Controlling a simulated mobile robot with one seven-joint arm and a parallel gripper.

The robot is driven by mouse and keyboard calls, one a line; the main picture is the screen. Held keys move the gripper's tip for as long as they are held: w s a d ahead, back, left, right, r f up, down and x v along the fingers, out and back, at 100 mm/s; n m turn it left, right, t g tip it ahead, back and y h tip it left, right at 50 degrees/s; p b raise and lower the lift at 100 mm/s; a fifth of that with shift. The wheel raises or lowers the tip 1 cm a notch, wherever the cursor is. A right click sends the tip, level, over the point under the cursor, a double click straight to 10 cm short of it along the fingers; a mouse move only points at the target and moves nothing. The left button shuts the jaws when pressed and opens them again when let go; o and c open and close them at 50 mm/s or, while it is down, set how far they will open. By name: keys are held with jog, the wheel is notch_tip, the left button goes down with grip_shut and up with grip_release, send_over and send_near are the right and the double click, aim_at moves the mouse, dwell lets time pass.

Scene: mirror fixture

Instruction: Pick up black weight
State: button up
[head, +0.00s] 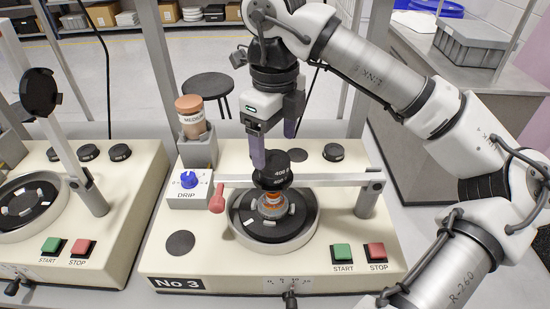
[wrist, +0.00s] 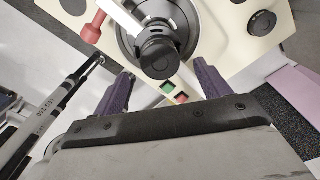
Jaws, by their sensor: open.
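A black weight (head: 274,172) with pale lettering, which looks like 400, sits on the swing arm (head: 325,180) above the orange piece (head: 272,204) and round plate of the No 3 machine. In the wrist view the weight (wrist: 158,56) shows as a round black top, beyond the fingertips and roughly between them sideways. My gripper (head: 274,150) has purple fingers, is open and empty, and hangs just above and behind the weight in the head view. Both fingers show apart in the wrist view (wrist: 163,82). I cannot tell whether the near finger touches the weight.
Another black weight (head: 334,152) stands at the machine's back right. A red handle (head: 217,199) and blue drip knob (head: 189,180) lie left of the plate. A similar machine (head: 120,195) is at left. Green (head: 342,252) and red buttons are in front.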

aim_at(275, 159)
jog(key=shift+f+p, duration=0.4)
jog(key=shift+f, duration=1.4)
jog(key=c, duration=1.3)
jog(key=shift+r, duration=0.1)
jog(key=shift+c, duration=0.2)
